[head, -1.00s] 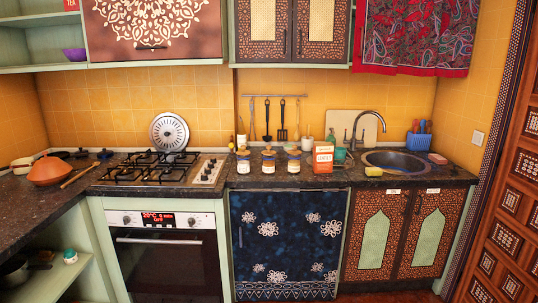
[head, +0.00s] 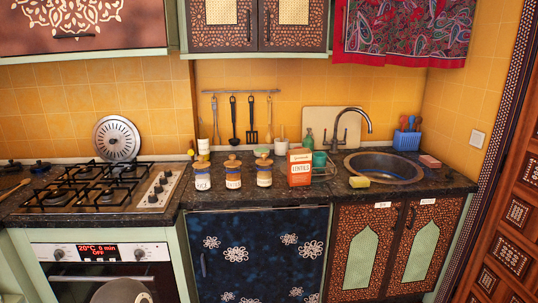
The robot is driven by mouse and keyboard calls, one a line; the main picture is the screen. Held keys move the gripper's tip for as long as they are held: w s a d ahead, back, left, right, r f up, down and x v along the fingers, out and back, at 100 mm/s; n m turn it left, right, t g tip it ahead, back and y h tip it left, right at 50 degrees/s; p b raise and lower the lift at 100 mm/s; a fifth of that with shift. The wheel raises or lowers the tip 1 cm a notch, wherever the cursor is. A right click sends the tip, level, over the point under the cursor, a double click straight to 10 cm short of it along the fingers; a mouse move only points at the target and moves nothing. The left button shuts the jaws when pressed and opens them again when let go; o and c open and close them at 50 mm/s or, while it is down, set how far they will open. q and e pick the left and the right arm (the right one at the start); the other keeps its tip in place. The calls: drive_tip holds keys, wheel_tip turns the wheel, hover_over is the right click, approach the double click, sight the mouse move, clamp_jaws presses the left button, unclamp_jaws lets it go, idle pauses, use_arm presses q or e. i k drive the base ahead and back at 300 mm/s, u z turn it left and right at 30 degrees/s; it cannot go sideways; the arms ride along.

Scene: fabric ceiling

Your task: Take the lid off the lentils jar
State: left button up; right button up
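Three glass jars with labels and lids stand in a row on the dark counter: a left jar (head: 202,179), a middle jar (head: 233,178) and a right jar (head: 264,176). The left label seems to read "RICE"; the other two labels are too small to read surely, so I cannot tell which is the lentils jar. Each jar has its lid on; the middle lid (head: 233,161) is brown with a knob. An orange-red box (head: 300,168) with lettering like "LENTILS" stands right of the jars. Neither of my grippers can be made out in the head view.
A gas stove (head: 95,186) is left of the jars. A sink (head: 383,167), yellow sponge (head: 359,182), teal cup (head: 319,159) and blue utensil holder (head: 407,141) are to the right. Utensils hang from a rail (head: 241,91) behind. The counter strip before the jars is clear.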

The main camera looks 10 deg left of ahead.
sight(233, 163)
drive_tip(key=u, duration=0.05)
drive_tip(key=i, duration=1.35)
drive_tip(key=u, duration=1)
drive_tip(key=i, duration=0.75)
drive_tip(key=u, duration=0.45)
drive_tip(key=k, duration=0.5)
drive_tip(key=u, duration=0.25)
drive_tip(key=i, duration=0.5)
